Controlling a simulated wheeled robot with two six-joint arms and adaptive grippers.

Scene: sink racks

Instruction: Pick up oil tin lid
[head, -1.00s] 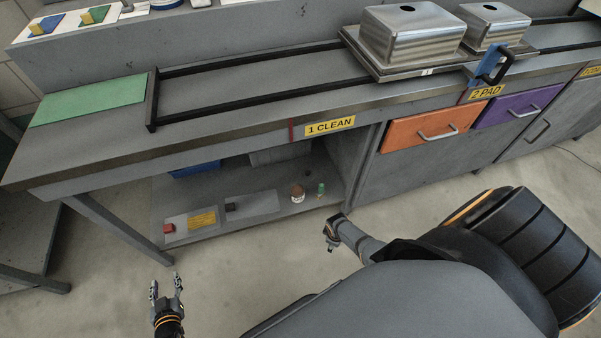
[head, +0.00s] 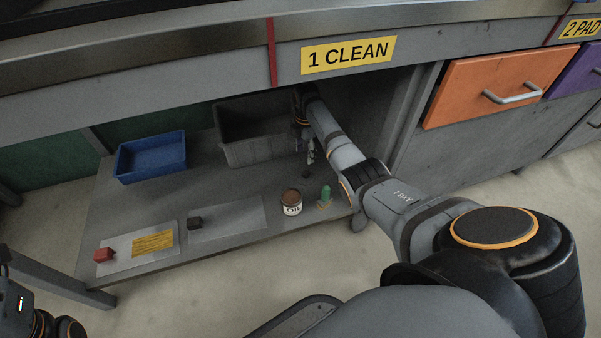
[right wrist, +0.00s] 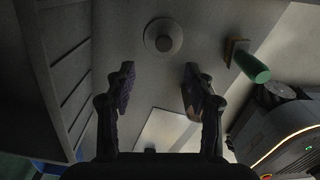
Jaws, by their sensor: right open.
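My right gripper (head: 309,152) is under the counter, beside the grey bin. In the right wrist view its fingers (right wrist: 160,78) are apart with nothing between them. My left gripper's fingers are not in view.
A green-topped item (head: 326,193) stands right of the tin, close to my right arm. A grey bin (head: 255,150) and a blue tray (head: 150,160) stand further back. Left of the tin lie mats with a red block (head: 103,255) and a dark block (head: 194,223). The counter hangs overhead.

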